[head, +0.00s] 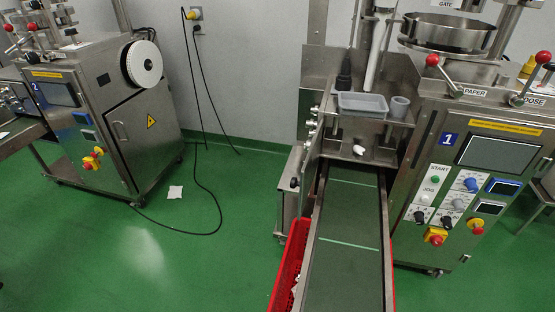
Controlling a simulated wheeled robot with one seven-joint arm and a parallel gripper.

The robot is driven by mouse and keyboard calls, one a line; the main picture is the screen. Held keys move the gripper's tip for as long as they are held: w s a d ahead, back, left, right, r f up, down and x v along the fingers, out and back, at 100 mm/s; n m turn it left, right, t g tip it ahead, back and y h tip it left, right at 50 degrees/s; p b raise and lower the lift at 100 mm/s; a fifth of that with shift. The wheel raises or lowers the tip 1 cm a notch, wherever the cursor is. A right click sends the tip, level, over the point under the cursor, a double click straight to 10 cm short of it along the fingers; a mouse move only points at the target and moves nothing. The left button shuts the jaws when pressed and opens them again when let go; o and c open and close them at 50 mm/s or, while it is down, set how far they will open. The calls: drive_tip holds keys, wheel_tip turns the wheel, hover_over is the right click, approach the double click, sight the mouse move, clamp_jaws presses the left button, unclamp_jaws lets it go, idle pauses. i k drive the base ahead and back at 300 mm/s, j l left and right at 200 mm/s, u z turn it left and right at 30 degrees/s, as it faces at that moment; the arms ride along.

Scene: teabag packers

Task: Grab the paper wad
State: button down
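A small crumpled white piece that looks like the paper wad (359,149) sits on the metal surface at the upper end of the conveyor belt (350,215). It lies just below a grey tray and in front of the machine. A flat white scrap (175,192) also lies on the green floor between the two machines; it looks more like a sheet than a wad. My gripper is not in view.
Machine 1 (478,180), with knobs and red-balled levers, is at the right. A red crate (288,268) is left of the belt. Black cables (205,140) trail on the floor near machine 2 (110,115).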

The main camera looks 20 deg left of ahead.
sight(357, 149)
drive_tip(key=k+j, duration=0.15)
drive_tip(key=j, duration=0.25)
drive_tip(key=k+j, duration=0.1)
drive_tip(key=j, duration=0.25)
drive_tip(key=k+j, duration=0.15)
drive_tip(key=j, duration=0.25)
drive_tip(key=k+j, duration=0.1)
drive_tip(key=j, duration=0.25)
drive_tip(key=l+u, duration=0.2)
drive_tip(key=l, duration=1.35)
drive_tip(key=i+l+u, duration=0.2)
drive_tip(key=l+u, duration=0.3)
drive_tip(key=l, duration=1.05)
drive_tip(key=k+l+u, duration=0.1)
drive_tip(key=l+u, duration=0.4)
drive_tip(key=l, duration=1.05)
drive_tip(key=i+l+u, duration=0.1)
drive_tip(key=l, duration=0.25)
drive_tip(key=i+l+u, duration=0.1)
drive_tip(key=l, duration=0.25)
drive_tip(key=i+l+u, duration=0.1)
drive_tip(key=i+l, duration=0.15)
drive_tip(key=i+l+u, duration=0.1)
drive_tip(key=l, duration=0.4)
drive_tip(key=i+l+u, duration=0.1)
drive_tip(key=l, duration=0.3)
drive_tip(key=i+l+u, duration=0.1)
drive_tip(key=l, duration=0.3)
drive_tip(key=i+l, duration=0.2)
drive_tip(key=i, duration=0.3)
